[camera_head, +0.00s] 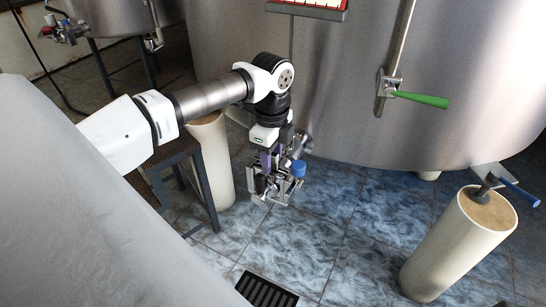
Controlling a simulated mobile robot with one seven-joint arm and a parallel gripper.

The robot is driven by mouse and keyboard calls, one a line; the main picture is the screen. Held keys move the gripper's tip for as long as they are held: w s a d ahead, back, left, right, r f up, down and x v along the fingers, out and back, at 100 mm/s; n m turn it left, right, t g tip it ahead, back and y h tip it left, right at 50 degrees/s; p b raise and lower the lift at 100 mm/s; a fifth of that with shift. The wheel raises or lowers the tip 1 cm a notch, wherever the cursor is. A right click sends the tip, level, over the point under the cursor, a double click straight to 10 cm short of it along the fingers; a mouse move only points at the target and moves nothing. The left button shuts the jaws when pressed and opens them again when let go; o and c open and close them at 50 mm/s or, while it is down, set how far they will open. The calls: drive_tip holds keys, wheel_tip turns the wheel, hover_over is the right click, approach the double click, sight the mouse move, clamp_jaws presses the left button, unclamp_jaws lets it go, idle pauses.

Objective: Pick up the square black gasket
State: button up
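I cannot make out a square black gasket in this view; it may be hidden or too small to see. My gripper (275,190) hangs in the middle of the picture, pointing down, in front of the steel tank. Its fingers show as a small grey metal cluster, and I cannot tell whether they are open or shut, or whether anything is between them. A blue round part (298,168) shows right beside the gripper.
A cream cylindrical pedestal (455,250) at right bears a metal fitting with a blue handle (520,193). Another cream pedestal (215,165) stands behind a dark stool (172,153). The steel tank (440,60) has a green-handled valve (420,99). A black grate (265,290) lies in the tiled floor.

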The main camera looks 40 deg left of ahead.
clamp_jaws()
idle(0.5)
